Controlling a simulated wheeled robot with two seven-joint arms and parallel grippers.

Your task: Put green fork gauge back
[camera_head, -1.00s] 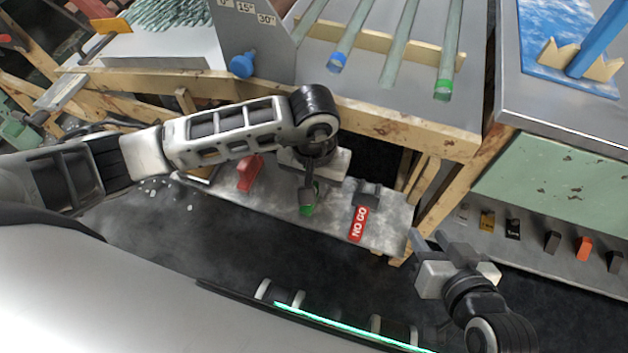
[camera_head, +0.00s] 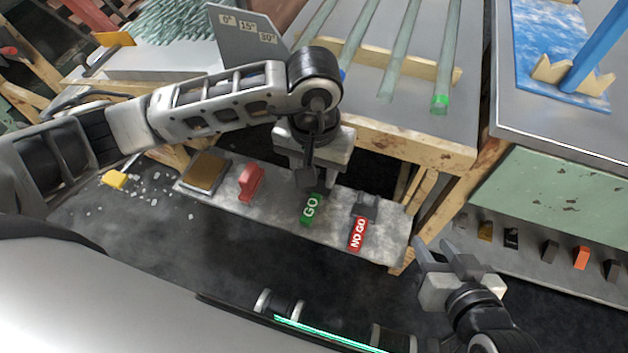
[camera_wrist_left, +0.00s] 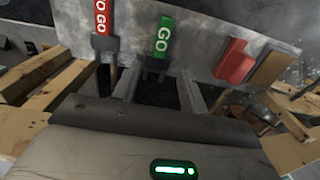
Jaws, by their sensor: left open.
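The green fork gauge (camera_head: 311,208), marked GO, lies on a grey metal shelf (camera_head: 283,214) between the red gauge marked NO GO (camera_head: 358,234) and a red block (camera_head: 250,183). In the left wrist view the green gauge (camera_wrist_left: 164,36) shows its dark fork end pointing towards my gripper. My left gripper (camera_head: 314,180) is open just above and behind the gauge, hiding its fork end in the head view. In the wrist view its fingers (camera_wrist_left: 160,92) stand apart with the fork end beyond the gap. My right gripper (camera_head: 445,252) is open and empty, right of the shelf.
A wooden-framed bench (camera_head: 420,140) with glass tubes stands behind the shelf. A yellow block (camera_head: 114,179) and glass bits lie on the floor at left. Several small blocks, one orange (camera_head: 581,257), sit on a ledge at right.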

